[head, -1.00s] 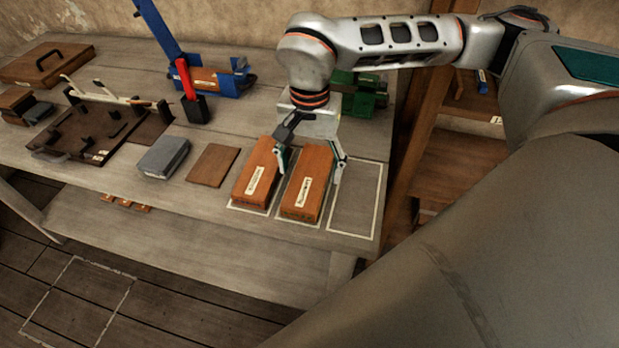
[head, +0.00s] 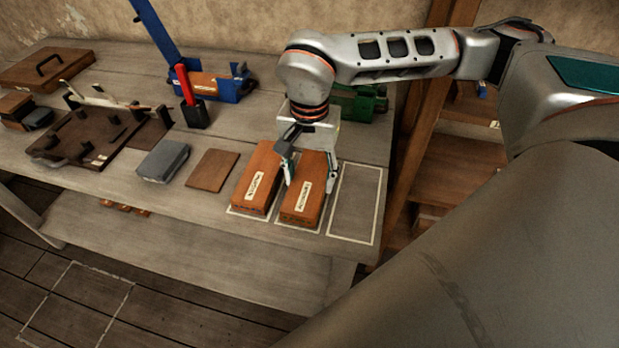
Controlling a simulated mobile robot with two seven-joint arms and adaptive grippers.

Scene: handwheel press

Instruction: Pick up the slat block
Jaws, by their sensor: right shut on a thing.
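Two reddish-brown wooden blocks with white labels lie side by side in white outlined spaces near the bench's front edge: a left block (head: 257,181) and a right block (head: 300,206). The label print is too small to read, so I cannot tell by name which is the slat block. My right gripper (head: 310,180) comes down from above and is shut on the right block, one finger on each long side. The left finger is in the narrow gap between the blocks. The right block still appears to rest in its outline. My left gripper is not in view.
An empty outlined space (head: 355,204) is to the right. A flat brown plate (head: 212,169) and a grey block (head: 163,160) lie to the left. A dark fixture board (head: 85,140), a blue press (head: 229,84) and a green device (head: 360,103) stand farther back.

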